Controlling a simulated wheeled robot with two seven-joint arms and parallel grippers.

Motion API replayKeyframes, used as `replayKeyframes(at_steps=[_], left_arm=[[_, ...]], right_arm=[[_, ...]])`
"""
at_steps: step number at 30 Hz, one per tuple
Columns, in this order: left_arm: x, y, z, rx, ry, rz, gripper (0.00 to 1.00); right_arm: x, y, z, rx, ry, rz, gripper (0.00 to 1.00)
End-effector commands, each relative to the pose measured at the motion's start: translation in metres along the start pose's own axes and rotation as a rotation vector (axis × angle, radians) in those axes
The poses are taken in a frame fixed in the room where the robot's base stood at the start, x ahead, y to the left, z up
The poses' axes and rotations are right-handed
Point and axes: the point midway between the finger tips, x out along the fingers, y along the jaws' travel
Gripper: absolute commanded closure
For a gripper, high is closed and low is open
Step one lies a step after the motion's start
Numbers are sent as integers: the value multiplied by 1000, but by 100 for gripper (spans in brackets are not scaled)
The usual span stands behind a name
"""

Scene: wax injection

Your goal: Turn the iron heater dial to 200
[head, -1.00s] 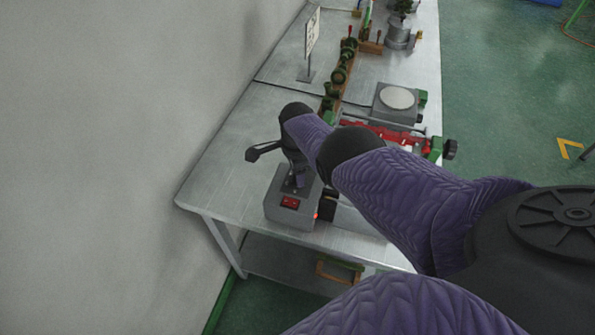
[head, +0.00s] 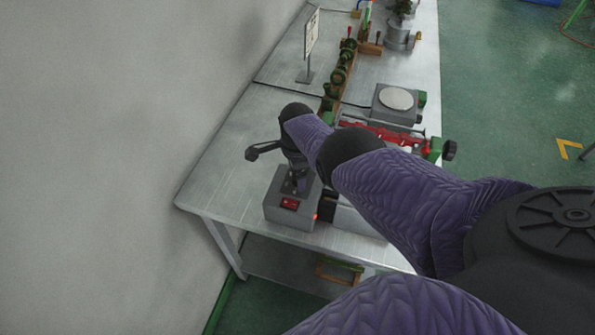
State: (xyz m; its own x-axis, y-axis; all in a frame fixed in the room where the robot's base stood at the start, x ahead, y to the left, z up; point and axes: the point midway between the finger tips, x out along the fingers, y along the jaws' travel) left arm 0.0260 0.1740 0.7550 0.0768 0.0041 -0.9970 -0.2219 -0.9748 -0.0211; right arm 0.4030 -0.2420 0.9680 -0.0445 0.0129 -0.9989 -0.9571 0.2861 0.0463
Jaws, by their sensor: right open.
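The iron heater (head: 274,213) is a grey box at the near left corner of the metal table. It has a red switch (head: 290,203) on its front and a small orange-red light (head: 316,217) at its lower right edge. My right arm reaches over the table from the right, and my right gripper (head: 295,184) points down at the top of the box. The gripper is open. The dial is hidden behind the gripper, and I cannot tell whether the fingers touch it. My left gripper is not in view.
The metal table (head: 232,160) runs away along a grey wall. Behind the heater stand a red and green fixture (head: 380,135), a grey device with a round white plate (head: 397,98), a row of dark green spools (head: 338,76) and a sign (head: 312,35).

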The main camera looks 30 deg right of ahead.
Motion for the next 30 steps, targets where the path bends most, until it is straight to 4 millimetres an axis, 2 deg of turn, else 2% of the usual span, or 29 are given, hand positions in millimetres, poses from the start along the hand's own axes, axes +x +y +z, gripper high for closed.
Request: replayKeyframes(at_steps=[2, 4, 9, 12, 15, 30], left_arm=[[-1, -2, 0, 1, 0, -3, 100], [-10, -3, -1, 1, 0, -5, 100], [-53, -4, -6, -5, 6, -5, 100], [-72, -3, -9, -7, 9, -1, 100], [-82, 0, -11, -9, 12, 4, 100], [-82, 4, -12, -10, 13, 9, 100]], right_arm=[[-1, 0, 0, 0, 0, 1, 20], [-12, 0, 0, 0, 0, 0, 20], [-61, 0, 0, 0, -1, -2, 20], [-84, 0, 0, 0, 0, -2, 20], [-97, 0, 0, 0, 1, -1, 20], [-99, 0, 0, 0, 0, 0, 20]])
